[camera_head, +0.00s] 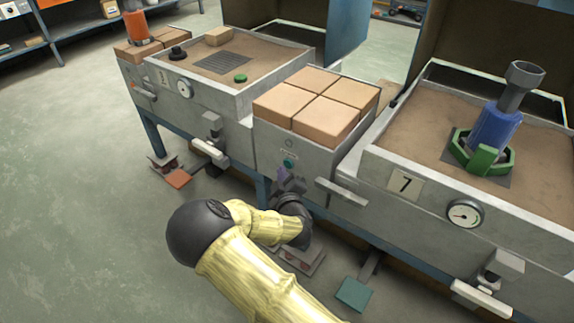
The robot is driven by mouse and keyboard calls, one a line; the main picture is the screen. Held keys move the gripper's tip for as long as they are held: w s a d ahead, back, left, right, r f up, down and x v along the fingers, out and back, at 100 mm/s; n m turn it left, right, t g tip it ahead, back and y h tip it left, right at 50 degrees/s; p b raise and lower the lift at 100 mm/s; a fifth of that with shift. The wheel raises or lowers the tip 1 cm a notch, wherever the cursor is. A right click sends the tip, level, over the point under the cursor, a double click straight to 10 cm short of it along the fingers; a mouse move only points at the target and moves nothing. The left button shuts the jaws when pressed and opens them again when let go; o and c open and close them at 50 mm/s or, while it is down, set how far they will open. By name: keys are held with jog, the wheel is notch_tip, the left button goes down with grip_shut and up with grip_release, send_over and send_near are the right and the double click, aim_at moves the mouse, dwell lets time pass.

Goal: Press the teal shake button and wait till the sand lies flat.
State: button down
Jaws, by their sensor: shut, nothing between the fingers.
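The teal button (289,163) is on the front of the grey middle cabinet, below a small label. My gripper (288,177) is shut and empty, just below the button; I cannot tell whether it touches it. The right sand box (455,206), marked 7, holds brown sand (420,115) around a blue cylinder with a green collar. The left sand box (215,104) also holds brown sand (268,55), with a dark grate, a green disc and a tan block on it. The sand in both looks mostly level, but fine unevenness is too small to tell.
Tan blocks (318,98) cover the middle cabinet's top. A handle (342,193) juts out right of my gripper. Gauges and levers stick out from both sand boxes. A teal pedal (353,294) and an orange pedal (179,179) lie low. The floor at left is clear.

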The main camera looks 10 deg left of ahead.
jog(key=shift+w+d, duration=0.25)
jog(key=shift+w, duration=0.25)
jog(key=shift+w+d, duration=0.1)
jog(key=shift+w, duration=0.2)
dwell(0.4)
jog(key=shift+s, duration=0.3)
jog(key=shift+s+a, duration=0.3)
jog(key=shift+s, duration=0.2)
jog(key=shift+s+a+p, duration=0.15)
jog(key=shift+s+a, duration=0.15)
jog(key=shift+s, duration=0.45)
jog(key=shift+s+a+p, duration=0.2)
jog(key=shift+s+a, duration=0.15)
jog(key=shift+s, duration=0.45)
jog(key=shift+s+a+p, duration=0.15)
jog(key=shift+s+a, duration=0.15)
jog(key=shift+s, duration=0.45)
